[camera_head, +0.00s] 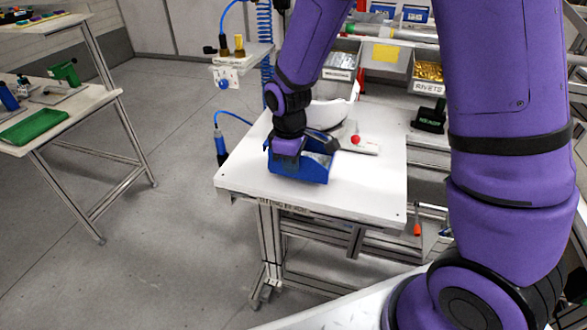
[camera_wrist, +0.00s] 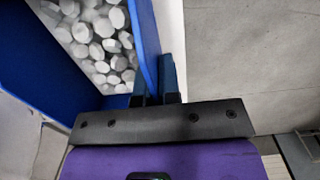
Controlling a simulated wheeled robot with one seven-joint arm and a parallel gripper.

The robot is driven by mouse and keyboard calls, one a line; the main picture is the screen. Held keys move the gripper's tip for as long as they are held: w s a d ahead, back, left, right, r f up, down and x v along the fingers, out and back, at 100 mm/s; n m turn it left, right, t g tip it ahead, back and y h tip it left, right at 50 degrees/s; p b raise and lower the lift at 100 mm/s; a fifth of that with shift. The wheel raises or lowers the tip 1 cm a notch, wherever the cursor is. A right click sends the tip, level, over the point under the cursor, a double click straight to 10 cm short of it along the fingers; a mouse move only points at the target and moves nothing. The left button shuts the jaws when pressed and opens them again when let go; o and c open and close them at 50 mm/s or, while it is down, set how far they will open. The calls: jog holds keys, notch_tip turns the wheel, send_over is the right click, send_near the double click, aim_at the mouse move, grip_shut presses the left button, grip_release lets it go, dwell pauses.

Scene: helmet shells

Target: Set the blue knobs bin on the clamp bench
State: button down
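The blue bin (camera_head: 312,172) is at the left front part of a white-topped bench (camera_head: 365,195). Whether it rests on the top or is just above it, I cannot tell. In the wrist view the bin (camera_wrist: 62,72) holds several pale grey faceted knobs (camera_wrist: 98,38). My gripper (camera_head: 284,152) points down at the bin's left side. In the wrist view its fingers (camera_wrist: 157,90) stand on either side of the blue side wall and appear closed on it. The bench's front label is too small to read surely.
A toggle clamp with a red knob (camera_head: 355,139) and a white shell (camera_head: 328,114) stand behind the bin. A bin marked RIVETS (camera_head: 429,85) sits on the rack behind. Another bench at left bears a green tray (camera_head: 33,126) and a green tool (camera_head: 64,72). Floor between benches is clear.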

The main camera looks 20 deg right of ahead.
jog(key=shift+w+d, duration=0.25)
jog(key=shift+w, duration=0.1)
jog(key=shift+w+d+f, duration=0.15)
jog(key=shift+w+f, duration=0.1)
jog(key=shift+f, duration=0.7)
jog(key=shift+w+d+f, duration=0.1)
jog(key=shift+w+f, duration=0.1)
jog(key=shift+f, duration=0.7)
jog(key=shift+f, duration=0.15)
jog(key=c, duration=1.3)
grip_release()
